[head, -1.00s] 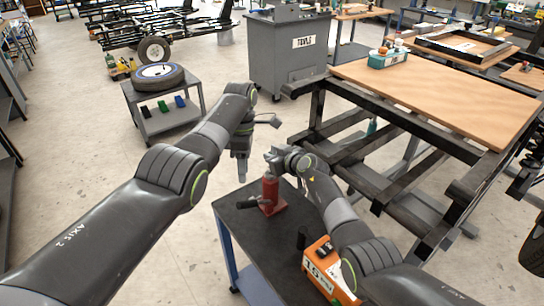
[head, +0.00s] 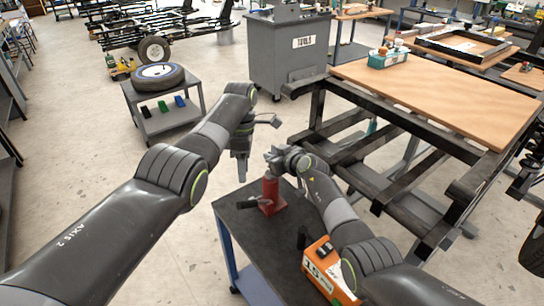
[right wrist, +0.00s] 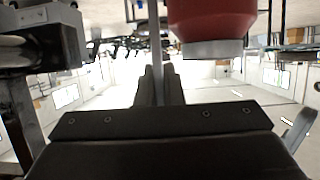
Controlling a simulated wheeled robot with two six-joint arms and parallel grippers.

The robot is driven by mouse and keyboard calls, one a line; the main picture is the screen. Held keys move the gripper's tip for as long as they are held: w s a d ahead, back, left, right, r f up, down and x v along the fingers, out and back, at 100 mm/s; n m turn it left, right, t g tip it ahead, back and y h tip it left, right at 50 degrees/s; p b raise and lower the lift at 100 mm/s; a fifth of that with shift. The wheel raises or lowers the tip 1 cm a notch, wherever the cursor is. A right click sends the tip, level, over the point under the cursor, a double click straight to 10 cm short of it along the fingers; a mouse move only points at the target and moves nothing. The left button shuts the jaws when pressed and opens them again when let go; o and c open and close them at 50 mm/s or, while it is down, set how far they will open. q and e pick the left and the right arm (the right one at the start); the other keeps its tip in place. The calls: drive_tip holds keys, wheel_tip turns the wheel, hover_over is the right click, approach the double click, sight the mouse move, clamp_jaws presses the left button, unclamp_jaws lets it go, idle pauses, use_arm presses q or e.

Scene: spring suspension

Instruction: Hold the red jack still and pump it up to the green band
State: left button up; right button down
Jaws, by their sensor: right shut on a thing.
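The red jack (head: 271,193) stands upright on a dark-topped cart (head: 234,215) in the head view. A short dark bar (head: 253,202) lies low at its left side. My right gripper (head: 273,157) is at the top of the jack, mostly covered by its own wrist. In the right wrist view, the jack's red body and pale collar (right wrist: 212,25) hang in from the top. Beside them, the right fingers (right wrist: 158,85) are close together on a thin pale bar (right wrist: 154,30). My left gripper (head: 240,168) points down, left of the jack and apart from it; its fingers are unclear. I cannot make out a green band.
An orange box (head: 325,268) and a small dark object (head: 302,238) are on the cart near my right arm. A dark metal frame with a wooden top (head: 440,90) stands close on the right. A tyre (head: 158,77) lies on a trolley at the back left. The floor at left is clear.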

sight(236, 207)
use_arm(q)
drive_tip(key=shift+f, duration=0.1)
drive_tip(key=c, duration=0.4)
drive_tip(key=shift+w+d+f+m, duration=0.15)
drive_tip(key=shift+f+m, duration=0.1)
drive_tip(key=shift+m, duration=0.55)
clamp_jaws()
drive_tip(key=s+m+t+h, duration=0.1)
drive_tip(key=m, duration=0.4)
drive_tip(key=s+a+f+m+t, duration=0.1)
drive_tip(key=m+t, duration=0.1)
drive_tip(key=m, duration=0.4)
drive_tip(key=s+f+m+t+h, duration=0.1)
drive_tip(key=m, duration=0.5)
drive_tip(key=shift+a+f+t+h, duration=0.15)
drive_tip(key=shift+a+t+h, duration=0.1)
drive_tip(key=shift+t+h, duration=0.05)
drive_tip(key=s+m, duration=0.1)
drive_tip(key=m, duration=0.1)
drive_tip(key=s+a+m+t, duration=0.1)
drive_tip(key=m, duration=0.1)
drive_tip(key=shift+s+r+h, duration=0.1)
drive_tip(key=shift+r+h, duration=0.1)
drive_tip(key=shift+h, duration=0.1)
drive_tip(key=shift+s+a+r+m+t, duration=0.2)
drive_tip(key=shift+s+m, duration=0.25)
drive_tip(key=shift+m, duration=0.3)
drive_tip(key=shift+s+a+r+m+t, duration=0.1)
drive_tip(key=shift+s+a+m+t, duration=0.3)
drive_tip(key=shift+m, duration=0.35)
